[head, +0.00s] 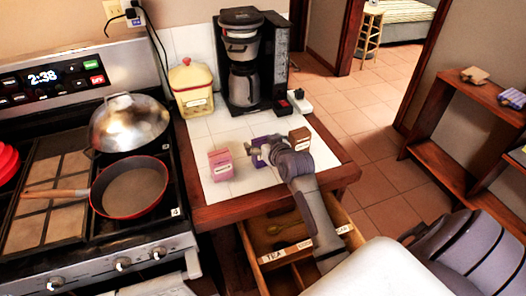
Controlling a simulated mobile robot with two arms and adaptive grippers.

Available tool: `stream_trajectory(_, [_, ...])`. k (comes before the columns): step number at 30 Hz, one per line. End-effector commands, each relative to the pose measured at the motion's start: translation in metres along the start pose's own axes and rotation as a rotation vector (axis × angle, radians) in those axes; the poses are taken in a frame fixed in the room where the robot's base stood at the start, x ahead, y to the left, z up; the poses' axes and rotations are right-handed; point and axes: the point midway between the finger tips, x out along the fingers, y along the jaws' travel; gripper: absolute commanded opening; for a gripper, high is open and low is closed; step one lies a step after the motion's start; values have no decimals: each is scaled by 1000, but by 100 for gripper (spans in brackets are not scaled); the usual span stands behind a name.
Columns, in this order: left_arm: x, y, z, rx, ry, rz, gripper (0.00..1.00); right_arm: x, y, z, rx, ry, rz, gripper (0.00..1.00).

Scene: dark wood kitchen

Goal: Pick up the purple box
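The purple box (261,141) stands on the white tiled counter (229,127) between a pink box and a brown box. It is partly hidden by my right gripper (258,153). The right gripper reaches over the counter from the lower right, with its fingers at the purple box. I cannot tell whether the fingers touch the box or how far apart they are. My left gripper is not in view.
The pink box (221,164) stands left of the gripper, the brown box (299,139) right. Behind are a yellow canister (192,92) and a coffee maker (242,75). An open drawer (272,256) lies below the arm. A stove with a red pan (131,190) is left.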

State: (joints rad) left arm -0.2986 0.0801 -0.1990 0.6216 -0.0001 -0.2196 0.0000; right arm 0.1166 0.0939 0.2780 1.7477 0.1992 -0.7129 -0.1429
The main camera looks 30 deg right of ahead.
Motion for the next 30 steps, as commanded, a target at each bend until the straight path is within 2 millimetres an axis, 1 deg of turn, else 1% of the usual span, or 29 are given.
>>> stream_trajectory(1, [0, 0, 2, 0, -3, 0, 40, 0, 0, 0, 0, 0, 0, 91])
stream_trajectory(2, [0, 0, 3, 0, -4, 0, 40, 0, 0, 0, 0, 0, 0, 86])
stream_trajectory(6, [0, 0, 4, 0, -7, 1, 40, 0, 0, 0, 0, -1, 0, 63])
stream_trajectory(12, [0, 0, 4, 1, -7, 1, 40, 0, 0, 0, 0, -1, 0, 31])
stream_trajectory(18, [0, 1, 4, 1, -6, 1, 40, 0, 0, -1, 0, 0, 0, 31])
stream_trajectory(21, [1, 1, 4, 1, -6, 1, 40, -2, 0, -6, -1, 2, 0, 31])
stream_trajectory(25, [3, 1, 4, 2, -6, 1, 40, -10, 0, -26, -1, 6, 1, 31])
stream_trajectory(30, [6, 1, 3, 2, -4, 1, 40, -24, 0, -59, -2, 7, 0, 30])
